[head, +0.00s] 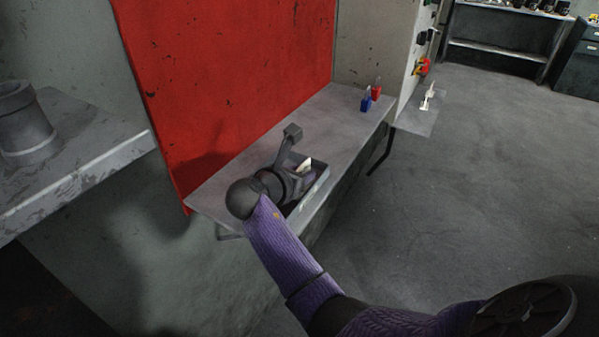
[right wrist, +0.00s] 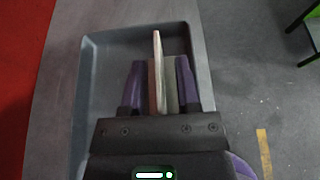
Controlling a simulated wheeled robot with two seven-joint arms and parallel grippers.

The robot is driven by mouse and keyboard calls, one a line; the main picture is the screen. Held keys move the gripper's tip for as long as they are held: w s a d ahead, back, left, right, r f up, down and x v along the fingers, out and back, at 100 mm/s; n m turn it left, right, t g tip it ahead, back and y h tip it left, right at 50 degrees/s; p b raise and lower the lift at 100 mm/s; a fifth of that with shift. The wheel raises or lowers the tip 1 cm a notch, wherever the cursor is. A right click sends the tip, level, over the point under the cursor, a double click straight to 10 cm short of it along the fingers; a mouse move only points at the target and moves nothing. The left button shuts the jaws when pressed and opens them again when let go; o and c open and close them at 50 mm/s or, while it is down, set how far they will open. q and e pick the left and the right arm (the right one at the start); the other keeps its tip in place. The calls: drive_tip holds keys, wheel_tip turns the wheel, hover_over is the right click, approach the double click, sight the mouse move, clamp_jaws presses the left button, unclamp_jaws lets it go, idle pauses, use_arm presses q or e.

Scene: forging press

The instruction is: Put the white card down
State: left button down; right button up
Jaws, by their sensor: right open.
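My right gripper (head: 297,172) is over a grey tray (head: 312,197) on the bench below the red panel. The tray also fills the middle of the right wrist view (right wrist: 93,110). The white card (head: 305,164) shows as a small pale piece at the gripper. In the right wrist view the card (right wrist: 158,60) stands nearly edge-on between the two purple fingers (right wrist: 160,85), inside the tray's outline. The fingers are open, one on each side of the card. I cannot tell whether the card touches the tray floor. My left gripper is out of view.
The grey bench (head: 335,118) has free room behind the tray. A blue padlock (head: 366,103) and a red padlock (head: 376,92) stand at its far end. A grey ledge (head: 75,165) with a metal cylinder (head: 25,125) is at the left. The floor at right is mostly clear.

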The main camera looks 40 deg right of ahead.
drive_tip(key=shift+a+r, duration=0.15)
drive_tip(key=shift+r, duration=0.05)
drive_tip(key=p+v, duration=0.3)
drive_tip(key=v, duration=0.8)
drive_tip(key=shift+s+a+p, duration=0.1)
drive_tip(key=shift+s+p, duration=0.05)
drive_tip(key=shift+p, duration=0.25)
drive_tip(key=shift+s+a+r, duration=0.1)
drive_tip(key=shift+a, duration=0.1)
